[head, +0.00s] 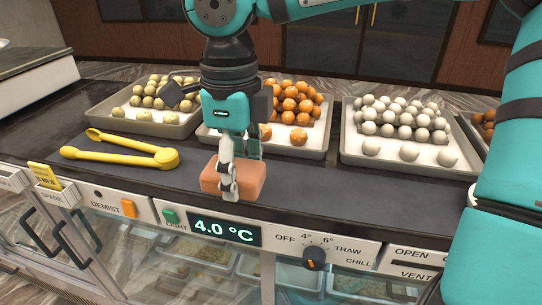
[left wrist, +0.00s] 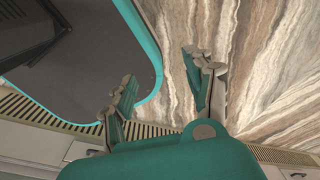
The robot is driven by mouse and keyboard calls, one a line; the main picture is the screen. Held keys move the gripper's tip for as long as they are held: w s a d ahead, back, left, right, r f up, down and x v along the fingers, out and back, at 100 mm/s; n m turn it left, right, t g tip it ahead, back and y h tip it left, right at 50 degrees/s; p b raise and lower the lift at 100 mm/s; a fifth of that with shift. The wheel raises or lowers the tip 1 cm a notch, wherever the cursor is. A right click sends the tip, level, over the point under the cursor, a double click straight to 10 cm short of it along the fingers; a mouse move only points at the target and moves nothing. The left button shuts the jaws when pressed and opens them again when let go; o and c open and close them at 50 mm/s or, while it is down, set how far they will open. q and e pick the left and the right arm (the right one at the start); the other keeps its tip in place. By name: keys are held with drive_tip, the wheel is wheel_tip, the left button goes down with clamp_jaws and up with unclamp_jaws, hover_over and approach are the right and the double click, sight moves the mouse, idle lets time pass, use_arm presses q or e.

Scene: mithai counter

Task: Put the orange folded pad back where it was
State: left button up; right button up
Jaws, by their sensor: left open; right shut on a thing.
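The orange folded pad (head: 212,178) is at the front of the dark counter, just above the 4.0 °C display. My right gripper (head: 229,182) points down and is shut on the pad, with one finger across its near face. I cannot tell whether the pad rests on the counter or is held slightly above it. My left gripper (left wrist: 163,92) shows in the left wrist view, open, with nothing between its fingers. The left gripper does not show clearly in the head view.
Yellow tongs (head: 120,155) lie on the counter left of the pad. Trays of pale sweets (head: 146,102), orange sweets (head: 299,137) and white sweets (head: 403,151) stand behind. A control panel with a knob (head: 314,259) runs below the front edge. The counter (head: 345,190) right of the pad is clear.

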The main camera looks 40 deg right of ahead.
drive_tip(key=p, duration=0.2)
hover_over(272, 181)
drive_tip(key=a, duration=0.2)
drive_tip(key=shift+s+d+f, duration=0.1)
drive_tip(key=shift+s, duration=0.15)
drive_tip(key=shift+w+d+f, duration=0.1)
drive_tip(key=shift+d, duration=0.45)
drive_tip(key=shift+w+d+p, duration=0.2)
drive_tip(key=shift+d+p, duration=0.2)
drive_tip(key=shift+d, duration=0.05)
wheel_tip(272, 181, down, 4)
drive_tip(key=shift+r+p, duration=0.25)
drive_tip(key=shift+p, duration=0.4)
drive_tip(key=shift+f, duration=0.15)
drive_tip(key=shift+a+f, duration=0.1)
drive_tip(key=o, duration=1)
use_arm(q)
drive_tip(key=shift+t, duration=0.3)
drive_tip(key=w+r, duration=0.2)
drive_tip(key=r, duration=0.1)
drive_tip(key=w+r, duration=0.1)
drive_tip(key=shift+d+r, duration=0.25)
drive_tip(key=shift+r, duration=0.1)
